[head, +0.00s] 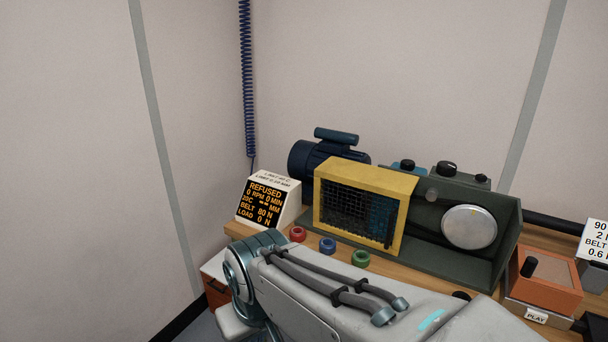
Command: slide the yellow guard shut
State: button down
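The yellow guard (408,208) is a box-like frame with a dark mesh front. It stands on the dark green machine (487,273) at the left part of its front, with the blue motor (303,160) behind it. To the right of the guard, a round silver disc (469,227) shows uncovered. A small dark upright bar, perhaps a handle, shows at the guard's lower right edge. My arm crosses the lower middle of the head view, in front of the bench. My gripper is out of view.
A display (267,203) reading "REFUSED" stands left of the guard. Red (298,234), blue (327,244) and green (360,258) rings lie on the wooden bench before it. An orange box (545,284) with a black knob sits at the right, by a "PLAY" label. A coiled blue cable (247,80) hangs behind.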

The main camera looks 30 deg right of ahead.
aim_at(383, 181)
jog(key=z, duration=1)
jog(key=i, duration=0.9)
jog(key=z, duration=1)
